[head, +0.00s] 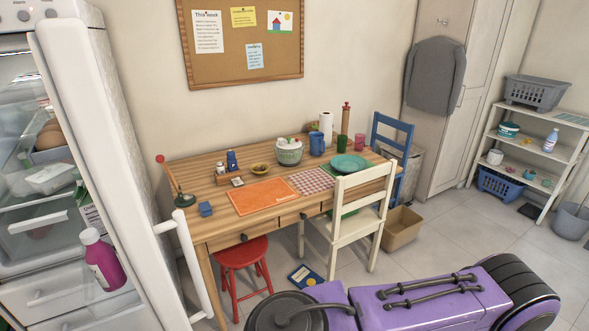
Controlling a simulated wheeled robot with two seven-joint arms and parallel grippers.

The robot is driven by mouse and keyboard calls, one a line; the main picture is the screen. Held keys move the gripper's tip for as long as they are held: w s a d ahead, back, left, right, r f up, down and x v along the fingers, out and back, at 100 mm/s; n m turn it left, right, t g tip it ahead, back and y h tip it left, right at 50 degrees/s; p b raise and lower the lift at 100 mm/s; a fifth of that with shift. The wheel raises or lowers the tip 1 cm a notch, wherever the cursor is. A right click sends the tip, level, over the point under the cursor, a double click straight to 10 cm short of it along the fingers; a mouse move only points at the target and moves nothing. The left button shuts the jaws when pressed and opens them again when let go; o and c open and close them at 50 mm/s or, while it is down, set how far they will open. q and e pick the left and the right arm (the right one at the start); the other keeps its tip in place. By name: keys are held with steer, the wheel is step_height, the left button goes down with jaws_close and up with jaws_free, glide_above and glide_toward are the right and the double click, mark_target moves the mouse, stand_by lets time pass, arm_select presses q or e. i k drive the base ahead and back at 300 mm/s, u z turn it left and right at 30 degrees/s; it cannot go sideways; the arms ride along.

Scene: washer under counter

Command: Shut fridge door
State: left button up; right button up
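The white fridge (22,18) stands at the left edge. Its door (92,130) is open and seen nearly edge-on, with the shelves showing to its left. A long white bar handle (192,268) is on the door's outer face, on its right side. Eggs (50,138), a clear container (50,178) and a magenta bottle (102,260) show inside the opening. The lower end of the door is cut off by the frame. Neither of my grippers is in view.
A wooden table (215,172) with dishes and mats stands right of the door. A red stool (240,253), a cream chair (352,205) and a cardboard box (401,229) are near it. Tiled floor (455,232) is open at right, before a white shelf (530,153).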

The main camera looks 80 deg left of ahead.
mark_target(69, 74)
steer(key=i, duration=0.8)
steer(key=u, duration=4.3)
steer(key=i, duration=1)
steer(key=u, duration=0.35)
steer(key=k, duration=0.65)
steer(key=z, duration=0.2)
